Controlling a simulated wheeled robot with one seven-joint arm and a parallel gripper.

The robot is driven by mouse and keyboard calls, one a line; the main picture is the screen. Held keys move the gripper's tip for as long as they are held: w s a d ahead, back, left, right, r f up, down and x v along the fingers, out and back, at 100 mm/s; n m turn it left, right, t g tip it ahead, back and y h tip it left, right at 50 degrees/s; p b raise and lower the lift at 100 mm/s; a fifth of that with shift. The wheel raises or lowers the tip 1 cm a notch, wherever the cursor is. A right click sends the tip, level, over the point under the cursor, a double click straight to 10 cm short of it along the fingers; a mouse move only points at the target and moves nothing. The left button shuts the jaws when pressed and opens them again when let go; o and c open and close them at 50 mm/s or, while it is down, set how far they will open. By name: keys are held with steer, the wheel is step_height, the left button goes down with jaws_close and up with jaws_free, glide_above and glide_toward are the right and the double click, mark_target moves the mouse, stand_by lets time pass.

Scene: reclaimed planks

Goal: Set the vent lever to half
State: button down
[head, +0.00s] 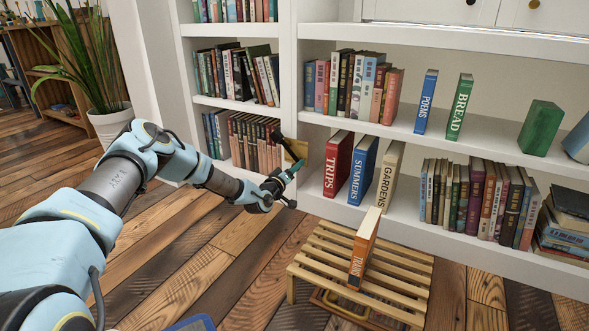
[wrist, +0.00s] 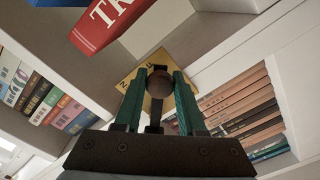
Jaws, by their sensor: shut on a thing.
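The vent lever has a yellow plate (head: 298,150) on the white bookcase's upright, left of the red TRIPS book. In the wrist view the plate (wrist: 133,80) shows small dark marks, too small to read surely. The lever's round brown knob (wrist: 158,83) sits between the two green fingers of my gripper (wrist: 159,90). My gripper (head: 295,167) is shut on the knob. In the head view my gripper and fingers hide much of the lever, so its exact setting cannot be told.
TRIPS (head: 337,163), SUMMERS (head: 362,170) and GARDENS (head: 389,175) books stand just right of the lever. A slatted wooden stool (head: 400,275) holds an upright orange book (head: 364,247) in front of the shelves. A potted plant (head: 110,124) stands at the left. Plank floor is open between.

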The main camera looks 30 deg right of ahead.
stand_by(0.3)
steer(key=c, duration=0.5)
jaws_free()
steer(key=p+v, duration=0.5)
steer(key=v, duration=0.5)
steer(key=shift+s+a, duration=0.15)
steer(key=shift+a, duration=0.25)
